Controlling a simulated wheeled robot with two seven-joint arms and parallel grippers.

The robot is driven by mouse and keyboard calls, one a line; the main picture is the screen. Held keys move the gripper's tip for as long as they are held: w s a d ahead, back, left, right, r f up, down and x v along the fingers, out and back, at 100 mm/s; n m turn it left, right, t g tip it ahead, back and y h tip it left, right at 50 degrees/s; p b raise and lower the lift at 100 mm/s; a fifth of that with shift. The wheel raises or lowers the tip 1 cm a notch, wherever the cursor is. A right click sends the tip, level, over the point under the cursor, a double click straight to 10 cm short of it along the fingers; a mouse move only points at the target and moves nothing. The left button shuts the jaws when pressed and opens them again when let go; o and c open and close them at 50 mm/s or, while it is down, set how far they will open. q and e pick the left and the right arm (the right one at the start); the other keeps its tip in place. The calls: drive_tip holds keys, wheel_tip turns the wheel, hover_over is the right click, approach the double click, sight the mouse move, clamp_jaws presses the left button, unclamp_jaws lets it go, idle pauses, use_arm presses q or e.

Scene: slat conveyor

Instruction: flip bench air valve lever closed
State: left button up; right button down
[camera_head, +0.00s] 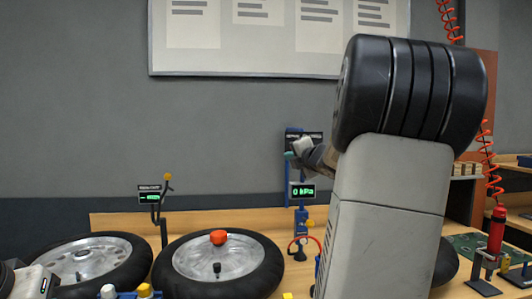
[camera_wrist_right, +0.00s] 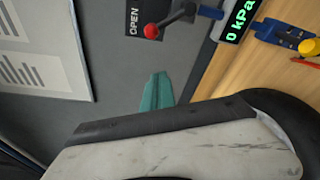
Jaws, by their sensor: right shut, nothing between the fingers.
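The valve lever with its red ball knob (camera_wrist_right: 152,31) shows in the right wrist view, with the ball beside the word OPEN on a dark sign (camera_wrist_right: 138,18). My right gripper (camera_wrist_right: 157,90) has teal fingertips, shut and empty, a little apart from the knob in that picture. In the head view my right gripper (camera_head: 291,155) is in front of the valve stand (camera_head: 301,218), partly hidden by my forearm. The lever cannot be made out there. A pressure display (camera_head: 303,191) below reads 0 kPa. My left gripper's fingers do not show.
Two wheels, one at the left (camera_head: 135,258) and one in the middle (camera_head: 262,268), lie on the wooden bench. A red cylinder (camera_head: 496,230) stands at the right below a coiled hose (camera_head: 490,160). A notice board (camera_head: 280,60) hangs behind.

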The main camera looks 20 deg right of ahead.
drive_tip(key=w+f, duration=0.1)
drive_tip(key=w, duration=0.9)
drive_tip(key=d, duration=0.1)
drive_tip(key=s+d+r, duration=0.1)
drive_tip(key=d, duration=0.2)
drive_tip(key=shift+s+r, duration=0.25)
drive_tip(key=shift+r, duration=0.1)
drive_tip(key=shift+d+r, duration=0.1)
drive_tip(key=s+d+r+m+t+h, duration=0.2)
drive_tip(key=d+m, duration=0.8)
drive_tip(key=m, duration=0.7)
drive_tip(key=shift+s+r+t, duration=0.3)
drive_tip(key=shift+s+t, duration=0.2)
drive_tip(key=shift+d, duration=0.2)
